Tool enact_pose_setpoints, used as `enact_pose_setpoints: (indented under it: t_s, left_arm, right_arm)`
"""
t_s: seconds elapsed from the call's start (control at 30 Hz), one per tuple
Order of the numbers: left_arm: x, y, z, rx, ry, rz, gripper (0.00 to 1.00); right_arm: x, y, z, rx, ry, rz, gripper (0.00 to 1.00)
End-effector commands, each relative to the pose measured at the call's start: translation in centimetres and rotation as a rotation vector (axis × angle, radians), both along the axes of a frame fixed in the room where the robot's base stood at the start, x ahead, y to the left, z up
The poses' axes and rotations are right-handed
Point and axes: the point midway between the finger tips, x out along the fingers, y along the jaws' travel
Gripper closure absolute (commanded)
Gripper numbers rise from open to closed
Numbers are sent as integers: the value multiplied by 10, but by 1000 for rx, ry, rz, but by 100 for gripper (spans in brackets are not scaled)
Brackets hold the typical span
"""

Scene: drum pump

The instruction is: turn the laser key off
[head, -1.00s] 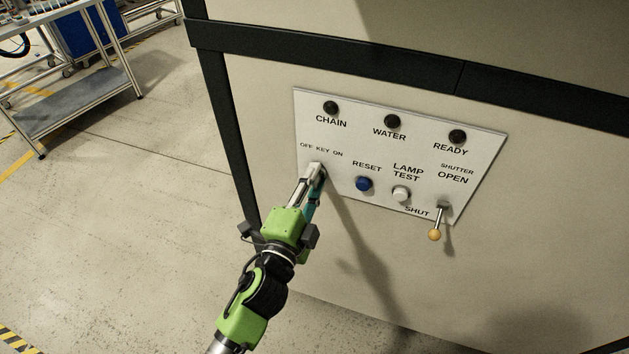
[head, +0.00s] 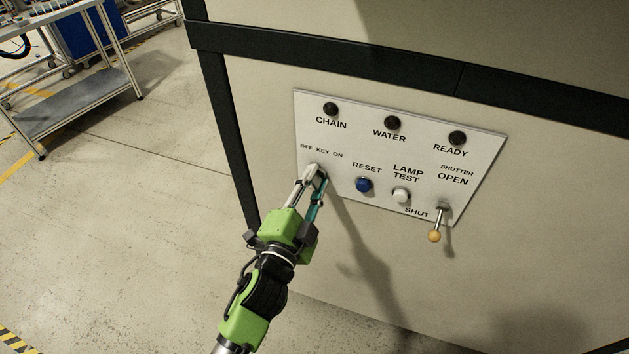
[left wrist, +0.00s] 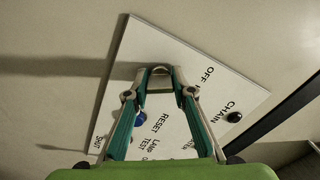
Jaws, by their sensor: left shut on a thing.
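The laser key (left wrist: 160,78) sits on the white control panel (head: 345,130) under the "OFF KEY ON" label. In the head view the key is mostly hidden by my left gripper (head: 315,175). In the left wrist view, the fingertips of my left gripper (left wrist: 160,72) are closed around the key from both sides. Which way the key points cannot be made out clearly. My right gripper is not in view.
The blue RESET button (head: 364,184) and white LAMP TEST button (head: 401,194) are right of the key. The shutter lever (head: 437,223) points down, towards SHUT. The CHAIN (head: 331,108), WATER (head: 392,121) and READY (head: 457,136) lamps are dark. A trolley (head: 75,100) stands far left.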

Motion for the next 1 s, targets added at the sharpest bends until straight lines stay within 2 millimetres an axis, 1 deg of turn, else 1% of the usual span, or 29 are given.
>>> enact_pose_setpoints:
  t_s: [0.03,0.1,0.43,0.53,0.67,0.9,1.0]
  left_arm:
    - [0,0,-1,-1,2,0,74]
    - [0,0,-1,-1,2,0,60]
    - [-1,0,0,0,1,0,60]
    - [-6,2,-2,1,2,0,60]
    - [-24,9,-2,0,4,0,60]
    - [-71,25,-2,0,6,1,60]
    - [-88,31,-2,-1,5,1,60]
  right_arm:
    - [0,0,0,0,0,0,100]
    - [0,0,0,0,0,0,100]
    - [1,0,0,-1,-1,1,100]
    - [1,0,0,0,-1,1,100]
    - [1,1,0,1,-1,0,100]
    - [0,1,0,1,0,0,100]
    - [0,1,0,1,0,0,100]
